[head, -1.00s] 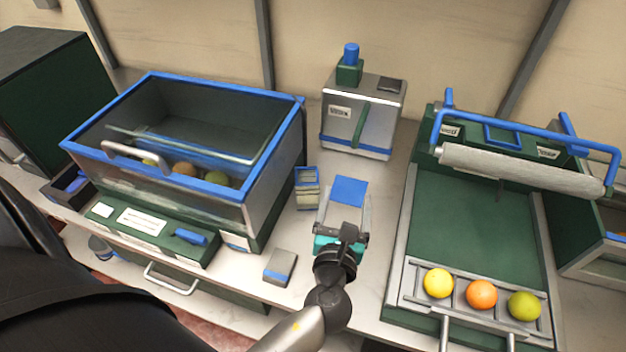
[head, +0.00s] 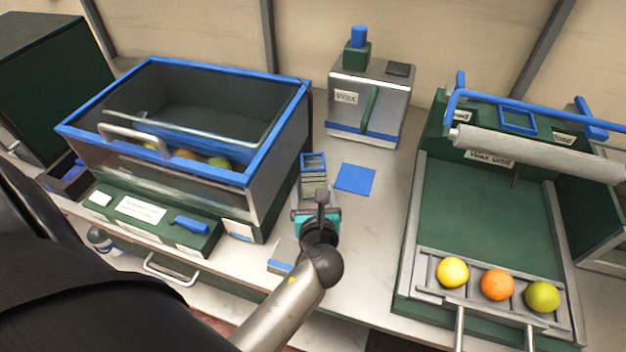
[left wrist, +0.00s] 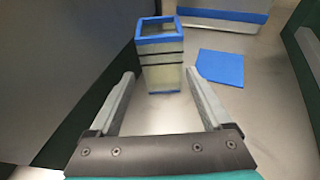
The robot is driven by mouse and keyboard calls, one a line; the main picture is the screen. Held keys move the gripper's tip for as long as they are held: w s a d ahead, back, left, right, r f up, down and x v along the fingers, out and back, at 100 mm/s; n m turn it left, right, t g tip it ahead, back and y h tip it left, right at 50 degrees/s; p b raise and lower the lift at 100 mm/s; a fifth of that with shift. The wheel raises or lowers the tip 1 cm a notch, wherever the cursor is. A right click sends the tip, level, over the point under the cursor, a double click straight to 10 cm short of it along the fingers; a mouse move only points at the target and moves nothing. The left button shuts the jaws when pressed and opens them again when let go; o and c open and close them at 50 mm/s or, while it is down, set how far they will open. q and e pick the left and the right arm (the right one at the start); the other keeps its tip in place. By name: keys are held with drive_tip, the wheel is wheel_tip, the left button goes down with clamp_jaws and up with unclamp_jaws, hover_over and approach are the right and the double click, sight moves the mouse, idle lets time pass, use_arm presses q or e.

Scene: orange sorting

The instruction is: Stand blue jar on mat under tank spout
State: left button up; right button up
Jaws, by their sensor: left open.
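The blue jar (head: 313,167) is a square, pale container with a blue rim and dark bands, upright on the counter. It also shows in the left wrist view (left wrist: 161,55). The mat (head: 355,178) is a flat blue square just right of the jar, bare; it also shows in the left wrist view (left wrist: 221,67). The grey tank (head: 372,98) labelled Wax stands behind the mat, with a green lever on its front. My left gripper (left wrist: 160,74) is open, its fingertips at either side of the jar's lower part; contact cannot be told. My right gripper is not in view.
A blue-rimmed glass bin (head: 185,175) with fruit stands close on the left. A small grey-and-blue block (head: 281,262) lies near the counter's front edge. A green tray unit (head: 490,215) with a roller and three fruits stands right. Counter between mat and tray is clear.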

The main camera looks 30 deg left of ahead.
sight(314, 187)
use_arm(q)
drive_tip(key=shift+f+b+x, duration=0.25)
drive_tip(key=shift+b+x, duration=1.45)
drive_tip(key=shift+x, duration=0.25)
drive_tip(key=shift+w+a+f+b, duration=0.25)
drive_tip(key=shift+w+b, duration=0.1)
drive_tip(key=shift+w, duration=0.2)
drive_tip(key=shift+r, duration=0.1)
drive_tip(key=shift+c, duration=0.3)
drive_tip(key=c, duration=1.2)
clamp_jaws()
drive_tip(key=shift+r, duration=0.1)
